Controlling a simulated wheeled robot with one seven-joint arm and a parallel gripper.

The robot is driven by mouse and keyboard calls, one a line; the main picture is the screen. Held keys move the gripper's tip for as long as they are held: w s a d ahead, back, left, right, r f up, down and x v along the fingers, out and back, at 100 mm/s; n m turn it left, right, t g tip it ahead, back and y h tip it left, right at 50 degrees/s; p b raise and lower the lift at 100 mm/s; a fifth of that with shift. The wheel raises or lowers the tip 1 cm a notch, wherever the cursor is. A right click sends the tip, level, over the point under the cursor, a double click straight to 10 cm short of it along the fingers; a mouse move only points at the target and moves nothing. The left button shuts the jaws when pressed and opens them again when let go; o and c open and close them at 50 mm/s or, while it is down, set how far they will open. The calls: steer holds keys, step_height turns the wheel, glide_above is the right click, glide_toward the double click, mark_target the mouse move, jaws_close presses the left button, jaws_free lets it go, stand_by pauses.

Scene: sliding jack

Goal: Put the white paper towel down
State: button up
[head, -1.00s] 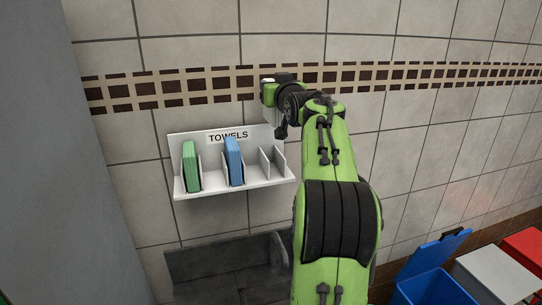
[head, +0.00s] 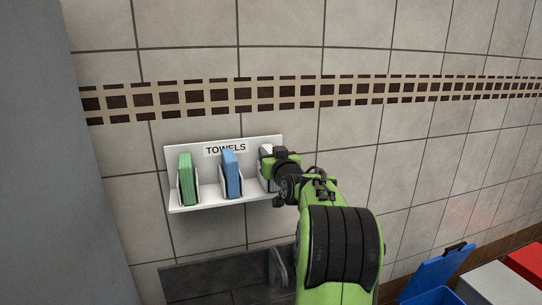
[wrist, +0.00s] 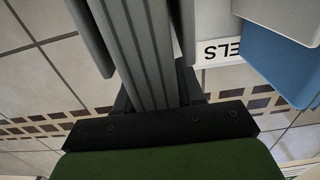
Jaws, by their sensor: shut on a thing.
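My gripper (head: 268,180) is at the right-hand slot of the white towel rack (head: 205,202) on the wall. The gripper hides most of the slot, so I cannot tell whether the towel touches the shelf.
A green towel (head: 187,178) stands in the left slot and a blue towel (head: 231,174) in the middle slot. The blue towel also shows close by in the wrist view (wrist: 280,62). Blue (head: 435,288), grey and red bins stand at lower right.

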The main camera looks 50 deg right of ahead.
steer(key=shift+f+b, duration=0.15)
steer(key=shift+b, duration=0.15)
steer(key=o, duration=1)
steer(key=shift+r, duration=0.2)
